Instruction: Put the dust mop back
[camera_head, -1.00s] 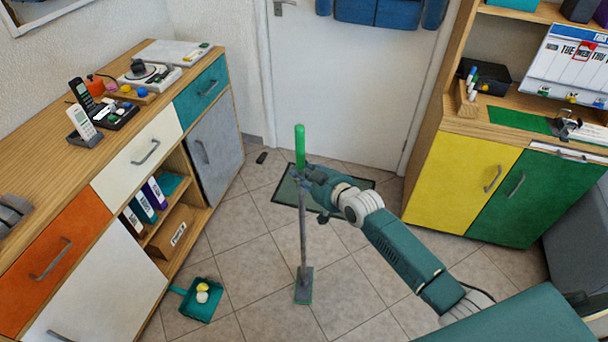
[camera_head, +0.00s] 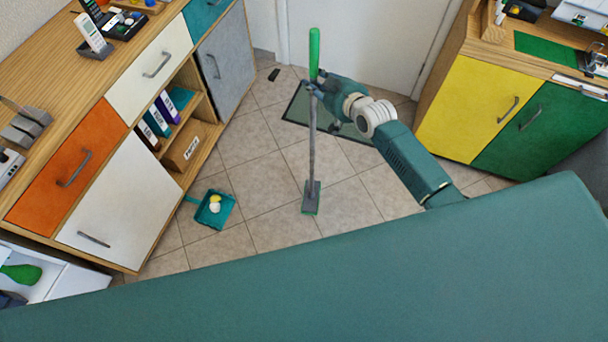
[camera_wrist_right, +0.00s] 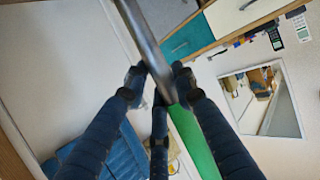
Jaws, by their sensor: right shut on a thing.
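The dust mop (camera_head: 312,140) stands nearly upright in the head view, with a green grip on top, a grey pole and a flat grey-green head low over or on the tiled floor; I cannot tell whether it touches. My right gripper (camera_head: 316,88) is shut on the pole just below the green grip. In the right wrist view the fingers (camera_wrist_right: 158,88) close around the mop (camera_wrist_right: 143,35) where the grey pole meets the green grip. My left gripper is not in view.
A teal dustpan (camera_head: 226,213) holding yellow and white items lies on the floor left of the mop. A dark mat (camera_head: 350,135) lies before the door. A drawer cabinet (camera_head: 130,212) stands left, yellow and green cupboards (camera_head: 462,110) right. Floor around the mop head is clear.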

